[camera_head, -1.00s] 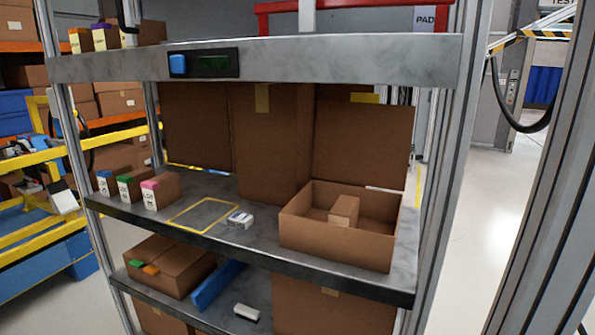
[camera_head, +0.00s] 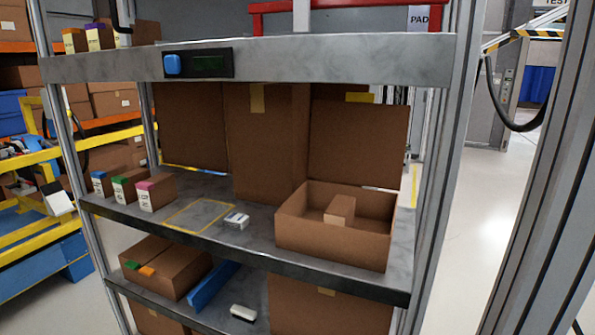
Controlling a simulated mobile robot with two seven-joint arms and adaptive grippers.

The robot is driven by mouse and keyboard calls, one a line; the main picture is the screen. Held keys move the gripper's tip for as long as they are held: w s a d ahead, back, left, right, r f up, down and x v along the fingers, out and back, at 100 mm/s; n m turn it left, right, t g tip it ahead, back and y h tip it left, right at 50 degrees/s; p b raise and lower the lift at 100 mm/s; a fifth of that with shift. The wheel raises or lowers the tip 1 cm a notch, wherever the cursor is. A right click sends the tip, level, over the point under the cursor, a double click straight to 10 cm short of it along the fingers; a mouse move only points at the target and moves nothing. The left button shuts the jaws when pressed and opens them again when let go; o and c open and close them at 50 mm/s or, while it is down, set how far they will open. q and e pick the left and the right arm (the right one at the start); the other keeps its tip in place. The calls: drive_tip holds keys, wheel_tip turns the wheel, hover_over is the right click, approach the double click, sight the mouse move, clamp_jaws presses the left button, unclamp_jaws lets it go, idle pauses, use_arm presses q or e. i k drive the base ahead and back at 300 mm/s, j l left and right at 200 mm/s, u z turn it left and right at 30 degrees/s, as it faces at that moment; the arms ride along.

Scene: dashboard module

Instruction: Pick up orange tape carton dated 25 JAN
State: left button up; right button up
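Small cartons with coloured tape stand on the shelf unit. On the top shelf at the left are an orange-taped carton (camera_head: 74,41), a purple-taped carton (camera_head: 99,37) and another carton (camera_head: 137,33) partly hidden by a dark post. On the middle shelf are a blue-taped carton (camera_head: 103,182), a green-taped carton (camera_head: 124,188) and a pink-taped carton (camera_head: 155,192). Labels are too small to read dates. Neither gripper is in view.
An open brown box (camera_head: 330,238) holding a small carton (camera_head: 340,209) sits on the middle shelf's right. A small white device (camera_head: 236,220) lies beside a yellow-outlined empty area (camera_head: 199,216). Large boxes (camera_head: 266,143) stand behind. Metal posts (camera_head: 62,130) flank the shelves.

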sight(76, 40)
drive_tip(key=i+j+u, duration=0.25)
drive_tip(key=j, duration=0.15)
drive_tip(key=i+j+u, duration=0.1)
drive_tip(key=j+u, duration=0.15)
drive_tip(key=j, duration=0.2)
drive_tip(key=i+j+u, duration=0.25)
drive_tip(key=k+j, duration=0.05)
drive_tip(key=j, duration=0.05)
